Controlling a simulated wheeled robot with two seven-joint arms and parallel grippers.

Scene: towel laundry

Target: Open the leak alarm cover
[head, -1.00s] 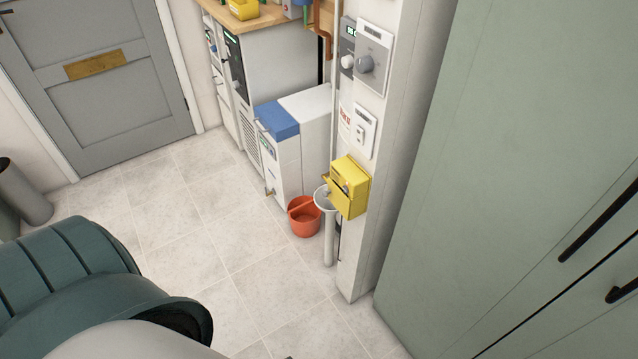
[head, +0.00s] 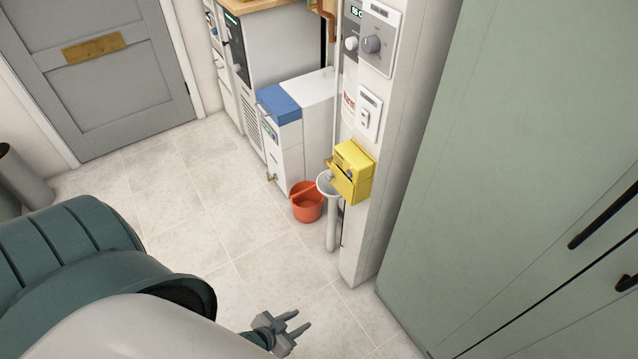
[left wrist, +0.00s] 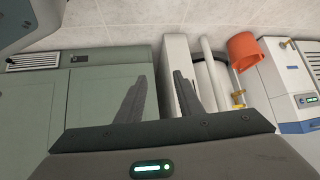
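A yellow box (head: 352,176) is fixed low on the narrow white wall panel in the head view. It has a lid-like upper part and a sloped front, and I cannot tell for sure that it is the leak alarm. My left gripper (head: 302,320) is at the bottom of the head view, below and left of the box and well apart from it. Its two fingers are spread and empty. In the left wrist view, the open fingers (left wrist: 160,78) point toward the white panel. A small yellow part (left wrist: 239,98) shows right of them. My right gripper is not in view.
An orange bucket (head: 307,203) stands on the floor beside a white pipe (head: 331,228). A white unit with a blue top (head: 279,103) is behind it. Tall green cabinets (head: 480,170) fill the right side. The tiled floor at centre is clear.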

